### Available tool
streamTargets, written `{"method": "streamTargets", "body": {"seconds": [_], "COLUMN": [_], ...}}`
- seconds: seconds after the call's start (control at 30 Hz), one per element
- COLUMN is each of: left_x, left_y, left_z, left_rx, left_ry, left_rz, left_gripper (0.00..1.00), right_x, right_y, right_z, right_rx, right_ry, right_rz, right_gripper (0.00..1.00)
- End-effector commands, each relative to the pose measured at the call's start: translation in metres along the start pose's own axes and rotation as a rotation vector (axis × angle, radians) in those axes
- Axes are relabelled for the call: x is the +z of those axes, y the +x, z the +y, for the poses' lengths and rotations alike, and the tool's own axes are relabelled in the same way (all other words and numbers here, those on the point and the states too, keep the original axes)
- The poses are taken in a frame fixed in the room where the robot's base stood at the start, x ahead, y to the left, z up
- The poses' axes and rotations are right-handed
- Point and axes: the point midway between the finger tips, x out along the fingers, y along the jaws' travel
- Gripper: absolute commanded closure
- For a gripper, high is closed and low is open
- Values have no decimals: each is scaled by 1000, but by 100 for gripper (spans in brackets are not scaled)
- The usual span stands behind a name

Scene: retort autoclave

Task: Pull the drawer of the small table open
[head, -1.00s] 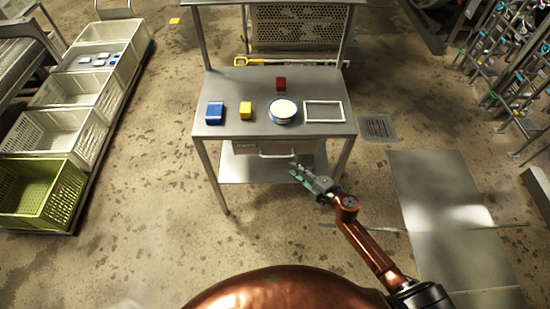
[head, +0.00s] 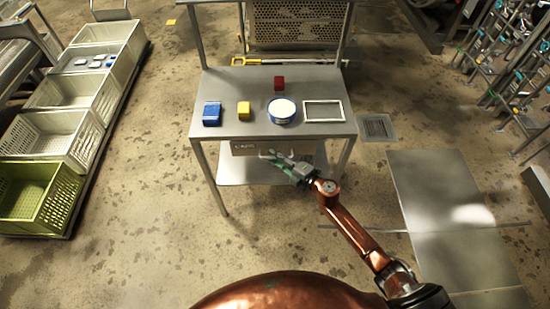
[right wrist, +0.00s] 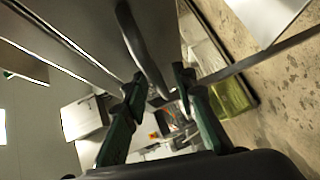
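The small metal table (head: 235,90) stands ahead of me. Its drawer (head: 243,148) sits under the front edge of the top and looks closed. The drawer handle (head: 265,155) is a pale bar on its front, partly hidden by my right gripper. My right gripper (head: 281,160) is at the right part of the handle. In the right wrist view its green fingers (right wrist: 158,95) are apart, and the grey curved handle bar (right wrist: 146,48) runs between them; I cannot tell whether they touch it. My left gripper is not in view.
On the tabletop are a blue box (head: 212,114), a yellow block (head: 244,110), a red block (head: 279,83), a round blue-rimmed tin (head: 282,110) and a white frame (head: 323,111). A lower shelf (head: 240,175) is under the drawer. Crates (head: 60,135) line the left. The floor before the table is clear.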

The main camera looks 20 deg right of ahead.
Motion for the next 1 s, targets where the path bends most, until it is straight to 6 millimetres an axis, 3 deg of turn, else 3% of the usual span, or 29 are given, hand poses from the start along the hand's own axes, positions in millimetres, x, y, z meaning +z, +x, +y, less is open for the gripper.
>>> {"method": "streamTargets", "body": {"seconds": [0.07,0.43,1.0], "left_x": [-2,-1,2], "left_y": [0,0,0], "left_z": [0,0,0], "left_rx": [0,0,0], "left_ry": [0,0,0], "left_rz": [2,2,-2], "left_gripper": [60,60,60], "right_x": [0,0,0], "right_y": [0,0,-1], "right_z": [0,0,-1], "right_rx": [0,0,-1], "right_ry": [0,0,0], "right_rz": [0,0,0], "right_gripper": [75,100,100]}}
